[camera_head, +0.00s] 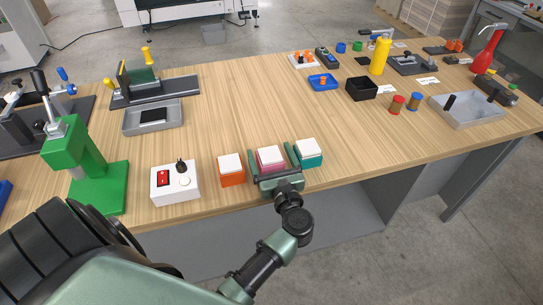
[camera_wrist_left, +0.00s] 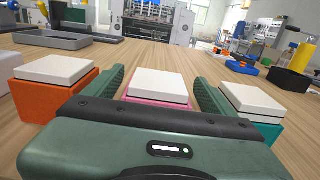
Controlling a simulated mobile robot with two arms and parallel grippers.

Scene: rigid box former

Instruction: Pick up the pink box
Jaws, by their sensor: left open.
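The pink box (camera_head: 271,159) has a white lid and stands near the table's front edge, between an orange box (camera_head: 231,172) and a teal box (camera_head: 309,155). My left gripper (camera_head: 270,156) is open, with one finger on each side of the pink box. The left wrist view shows the pink box (camera_wrist_left: 157,87) between the two green fingers, with visible gaps to both. The gripper body hides its lower front. The orange box (camera_wrist_left: 52,93) is just outside the left finger and the teal box (camera_wrist_left: 252,106) just outside the right finger. My right gripper is not in view.
A white switch box (camera_head: 174,185) and a green press (camera_head: 92,165) stand to the left. A grey tray (camera_head: 153,117) lies behind them. A blue tray (camera_head: 322,83), a black bin (camera_head: 361,88) and a grey bin (camera_head: 468,109) stand to the right. The table behind the boxes is clear.

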